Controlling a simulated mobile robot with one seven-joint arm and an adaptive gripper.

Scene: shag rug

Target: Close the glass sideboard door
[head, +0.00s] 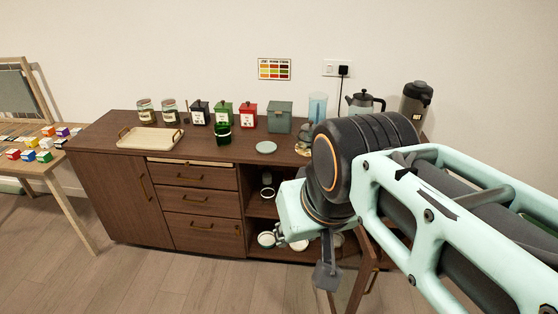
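The wooden sideboard (110,172) stands against the wall. Its right compartment is open to view, with dishes on its shelves. A brown frame (358,288) with a small handle stands out in front of that compartment, at the lower right. It appears to be the swung-open glass door; its pane is hard to make out, and my arm hides much of it. My gripper (327,274) points down in front of the open compartment, just left of the door frame. I cannot tell whether it touches the frame, or whether its fingers are open.
Jars, colored tins, a grey box (280,117), a kettle (366,102) and a dark flask (415,103) stand on the sideboard top, with a tray (150,139) at left. A small table (70,181) stands far left. The floor in front is clear.

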